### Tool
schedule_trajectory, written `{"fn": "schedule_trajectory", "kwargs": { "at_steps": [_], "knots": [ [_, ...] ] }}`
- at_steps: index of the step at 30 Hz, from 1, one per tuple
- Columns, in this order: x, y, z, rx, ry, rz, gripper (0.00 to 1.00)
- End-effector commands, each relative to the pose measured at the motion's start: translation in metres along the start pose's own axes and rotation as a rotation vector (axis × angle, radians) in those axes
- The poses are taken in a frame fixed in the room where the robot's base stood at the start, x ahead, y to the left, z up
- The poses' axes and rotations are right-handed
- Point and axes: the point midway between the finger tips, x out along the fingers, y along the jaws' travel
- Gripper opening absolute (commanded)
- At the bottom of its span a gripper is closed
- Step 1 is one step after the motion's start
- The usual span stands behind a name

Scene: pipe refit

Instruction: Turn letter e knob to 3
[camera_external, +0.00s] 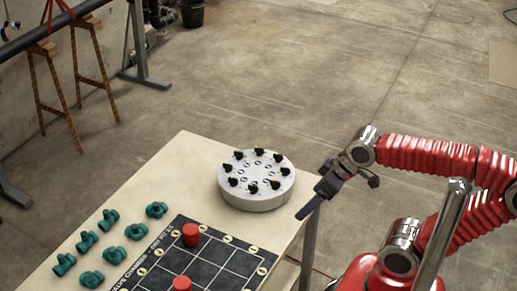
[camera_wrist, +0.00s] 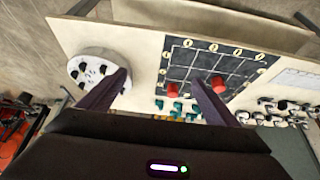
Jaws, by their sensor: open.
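A round white knob panel (camera_external: 257,190) sits on the table's far right corner in the external view. Several black knobs stand in a ring on its top, with small dark markings inside the ring. The letters and numbers are too small to read, so I cannot tell which knob is e. The panel also shows at the left in the wrist view (camera_wrist: 99,52), partly hidden by a finger. My gripper (camera_external: 309,207) is to the right of the panel, apart from it, pointing down and left. In the wrist view its two fingers (camera_wrist: 163,82) are spread, with nothing between them.
A black grid board (camera_external: 213,265) with red cylinders (camera_external: 191,235) lies on the table (camera_external: 168,180) in front of the panel. Several teal valve parts (camera_external: 109,220) stand to the left. More metal fittings (camera_wrist: 275,112) show at the right in the wrist view.

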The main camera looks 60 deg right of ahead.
Motion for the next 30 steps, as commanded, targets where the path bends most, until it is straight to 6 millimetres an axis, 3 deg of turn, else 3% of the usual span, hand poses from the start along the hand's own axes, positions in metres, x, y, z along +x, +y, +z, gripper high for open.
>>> {"fn": "schedule_trajectory", "kwargs": {
  "at_steps": [5,9,15,23,30],
  "knots": [
    [0.003,0.005,0.001,0.015,-0.012,0.008,0.71],
    [0.017,0.013,0.004,0.042,-0.063,0.021,0.61],
    [0.035,0.031,-0.009,0.093,-0.132,0.042,0.48],
    [0.054,0.058,-0.036,0.100,-0.214,0.058,0.48],
    [0.073,0.086,-0.062,0.001,-0.288,0.048,0.48]
  ]
}}
